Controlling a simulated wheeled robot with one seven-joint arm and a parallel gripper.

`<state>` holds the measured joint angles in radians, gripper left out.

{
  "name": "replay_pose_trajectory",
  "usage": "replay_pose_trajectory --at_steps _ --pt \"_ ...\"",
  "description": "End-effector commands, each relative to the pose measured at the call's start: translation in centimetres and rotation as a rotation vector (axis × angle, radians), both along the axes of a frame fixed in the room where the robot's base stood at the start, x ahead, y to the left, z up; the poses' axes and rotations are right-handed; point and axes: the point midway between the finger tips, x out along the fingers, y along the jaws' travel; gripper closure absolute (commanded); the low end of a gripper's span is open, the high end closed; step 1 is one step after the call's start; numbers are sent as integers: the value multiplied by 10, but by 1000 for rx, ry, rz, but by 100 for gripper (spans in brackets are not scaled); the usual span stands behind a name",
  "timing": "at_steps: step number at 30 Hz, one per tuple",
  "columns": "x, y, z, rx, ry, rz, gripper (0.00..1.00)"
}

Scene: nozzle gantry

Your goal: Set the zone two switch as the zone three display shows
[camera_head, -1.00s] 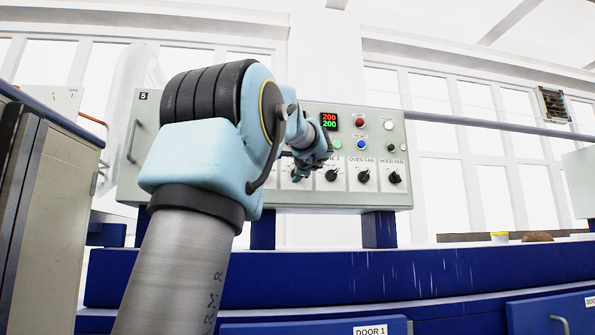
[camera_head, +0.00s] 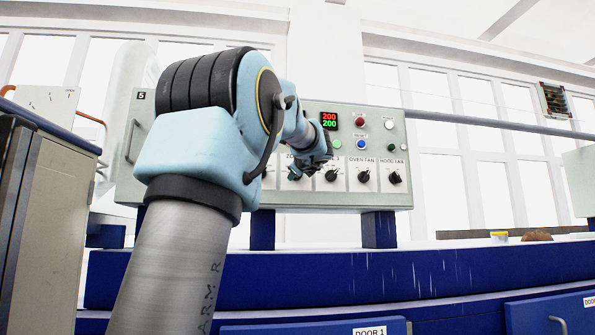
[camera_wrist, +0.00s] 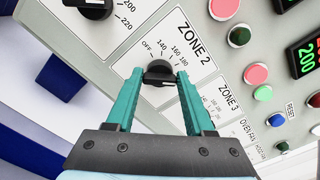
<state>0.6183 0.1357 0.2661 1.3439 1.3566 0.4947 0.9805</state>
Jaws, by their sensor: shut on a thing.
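The zone two switch is a black knob (camera_wrist: 160,73) under the ZONE 2 label in the wrist view, with a scale from OFF through 140, 160 and 180. My gripper (camera_wrist: 159,78) is shut on it, one teal finger at each side. The knob's exact setting is hard to read. In the head view my gripper (camera_head: 308,166) is at the panel, largely covering this knob. The display (camera_head: 329,121) above the zone three knob (camera_head: 331,175) reads 200 in red over 200 in green. In the wrist view a display (camera_wrist: 306,60) is cut by the right edge.
The grey control panel (camera_head: 400,190) also carries the oven fan knob (camera_head: 364,176), the hood fan knob (camera_head: 395,178) and several coloured lamps and buttons. Another knob (camera_wrist: 90,6) is at the wrist view's top left. A blue bench (camera_head: 420,275) runs below. My arm hides the panel's left part.

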Motion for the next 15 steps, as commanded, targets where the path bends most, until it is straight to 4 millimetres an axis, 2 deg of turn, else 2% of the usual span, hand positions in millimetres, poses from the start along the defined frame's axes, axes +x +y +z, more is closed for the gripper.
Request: replay_pose_trajectory --at_steps 13,14,15 --pt "0 0 -2 9 4 0 100" --pt "0 0 -2 9 4 0 44" --pt "0 -1 -2 8 4 0 39"
